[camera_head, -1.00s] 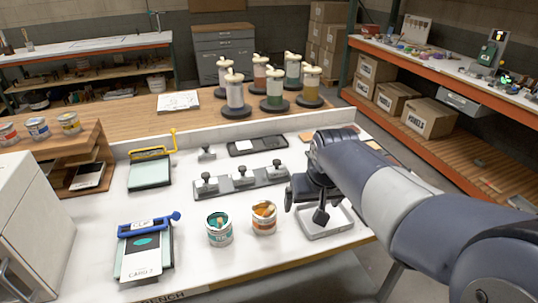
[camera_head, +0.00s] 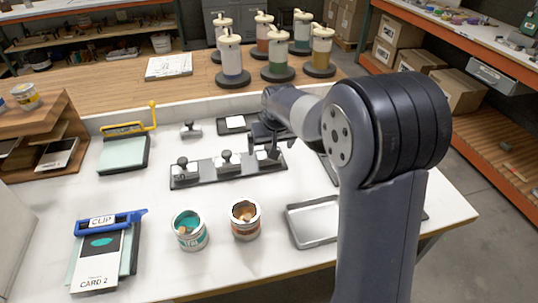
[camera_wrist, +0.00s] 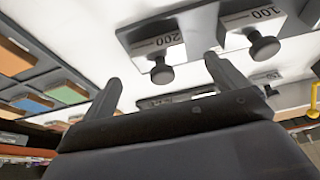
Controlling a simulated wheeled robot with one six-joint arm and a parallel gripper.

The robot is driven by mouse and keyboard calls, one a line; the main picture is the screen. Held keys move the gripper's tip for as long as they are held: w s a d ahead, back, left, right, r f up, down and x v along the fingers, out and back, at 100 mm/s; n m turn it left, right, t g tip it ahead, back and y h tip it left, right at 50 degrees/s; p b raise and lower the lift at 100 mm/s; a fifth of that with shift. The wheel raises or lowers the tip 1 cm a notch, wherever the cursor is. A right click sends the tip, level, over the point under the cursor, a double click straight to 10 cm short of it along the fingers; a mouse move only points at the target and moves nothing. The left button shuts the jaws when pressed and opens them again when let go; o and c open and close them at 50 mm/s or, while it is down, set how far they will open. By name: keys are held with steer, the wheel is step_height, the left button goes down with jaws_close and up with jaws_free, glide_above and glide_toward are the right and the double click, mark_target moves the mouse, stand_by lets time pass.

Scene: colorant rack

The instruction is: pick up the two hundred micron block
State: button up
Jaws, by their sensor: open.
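The two hundred micron block (camera_wrist: 153,45) is a metal block labelled 200 with a dark round knob, at the left end of its rack in the wrist view. In the head view it is the rightmost block (camera_head: 267,157) on the rack (camera_head: 207,178), partly hidden by my gripper (camera_head: 266,139). My gripper (camera_wrist: 162,73) is open and empty. In the wrist view the block's knob appears between its two fingertips; I cannot tell how far apart they are in depth. The block labelled 100 (camera_wrist: 250,22) sits beside it on the rack.
A teal can (camera_head: 189,231) and an orange can (camera_head: 245,221) stand in front of the rack. A metal tray (camera_head: 313,222) is at the right. A single knobbed block (camera_head: 190,130) and a dark-framed pad (camera_head: 232,124) lie behind. Capped colorant containers (camera_head: 231,62) stand farther back.

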steer(key=shift+p+x, duration=0.5)
steer(key=shift+x, duration=2.15)
steer(key=shift+s+d, duration=0.1)
steer(key=shift+c, duration=0.3)
steer(key=c, duration=1.3)
